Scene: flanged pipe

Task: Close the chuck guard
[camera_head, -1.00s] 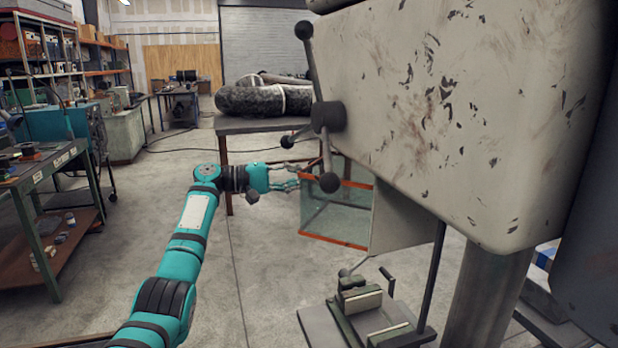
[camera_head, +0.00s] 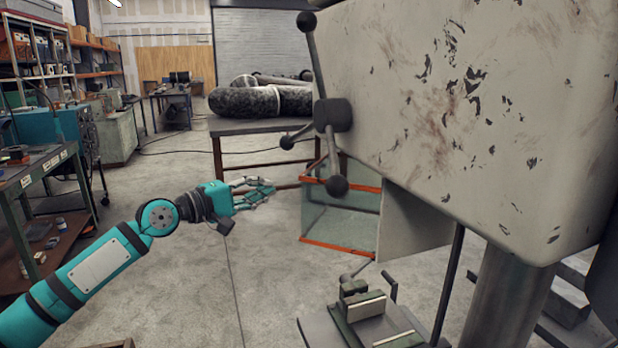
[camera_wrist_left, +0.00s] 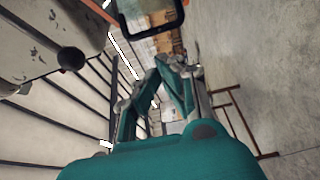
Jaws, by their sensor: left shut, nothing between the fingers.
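The chuck guard (camera_head: 345,215) is a clear panelled box edged in orange. It hangs below the drill press head (camera_head: 450,110), beside a grey plate (camera_head: 412,222). The press's three-armed feed handle (camera_head: 332,115) partly overlaps the guard's upper edge. My left gripper (camera_head: 270,190) is shut and empty, just left of the guard and apart from it. It also shows in the left wrist view (camera_wrist_left: 163,75), pointing away from the camera, with a round handle knob (camera_wrist_left: 70,58) to its left. My right gripper is not in view.
A vise (camera_head: 362,305) stands on the press table below the guard, in front of the press column (camera_head: 505,300). A table (camera_head: 250,124) with a large dark flanged pipe (camera_head: 262,100) stands behind. A workbench (camera_head: 40,170) is at left.

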